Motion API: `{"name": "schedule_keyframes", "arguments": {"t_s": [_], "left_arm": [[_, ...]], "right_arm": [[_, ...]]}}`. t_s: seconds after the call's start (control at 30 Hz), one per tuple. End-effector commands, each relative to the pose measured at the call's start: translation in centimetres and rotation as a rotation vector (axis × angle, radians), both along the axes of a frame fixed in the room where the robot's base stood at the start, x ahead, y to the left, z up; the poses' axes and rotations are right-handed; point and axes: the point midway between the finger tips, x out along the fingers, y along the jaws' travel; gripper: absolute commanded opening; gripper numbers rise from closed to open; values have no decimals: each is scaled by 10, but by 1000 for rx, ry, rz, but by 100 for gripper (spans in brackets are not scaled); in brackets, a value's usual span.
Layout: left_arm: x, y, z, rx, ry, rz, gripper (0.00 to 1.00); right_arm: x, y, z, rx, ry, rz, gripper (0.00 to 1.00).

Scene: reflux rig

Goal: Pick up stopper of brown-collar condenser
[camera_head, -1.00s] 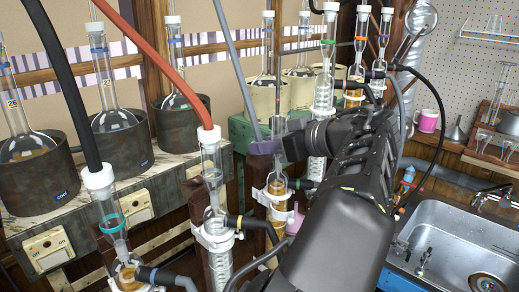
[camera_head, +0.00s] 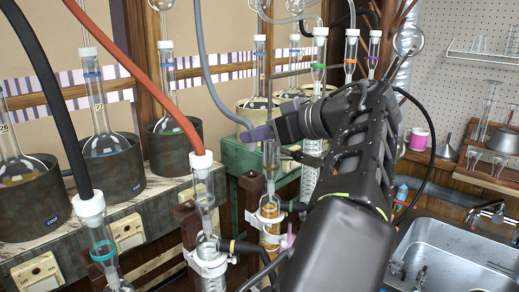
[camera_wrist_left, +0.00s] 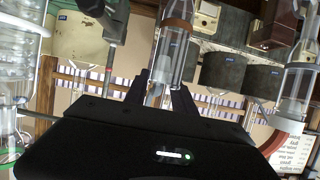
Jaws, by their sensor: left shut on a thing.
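The grey hose (camera_head: 205,70) runs down to my left gripper (camera_head: 258,133), where its lower end meets lilac-tinted parts at the fingers. The left gripper is shut at this hose end; the stopper itself is mostly hidden by the fingers. The condenser (camera_head: 270,157) stands clamped upright just below and right of the fingertips, and its glass mouth shows no stopper. In the left wrist view, which looks upside down, a glass tube (camera_wrist_left: 175,45) shows between and beyond the dark fingers (camera_wrist_left: 160,90). My right gripper is not in view.
Condensers with the orange hose (camera_head: 165,95) and black hose (camera_head: 45,80) stand to the left. Stoppered glassware (camera_head: 320,60) stands behind my arm. Flasks in heating mantles (camera_head: 112,165) line the bench. A sink (camera_head: 450,260) and a pink mug (camera_head: 418,139) are at the right.

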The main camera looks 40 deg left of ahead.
Motion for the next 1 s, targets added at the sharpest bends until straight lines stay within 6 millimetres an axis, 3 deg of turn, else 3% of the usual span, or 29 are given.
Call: {"name": "schedule_keyframes", "arguments": {"t_s": [0.23,1.0], "left_arm": [[0,0,22,0,0,2,0],[0,0,24,-1,1,1,0]], "right_arm": [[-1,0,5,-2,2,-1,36],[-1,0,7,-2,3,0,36]]}}
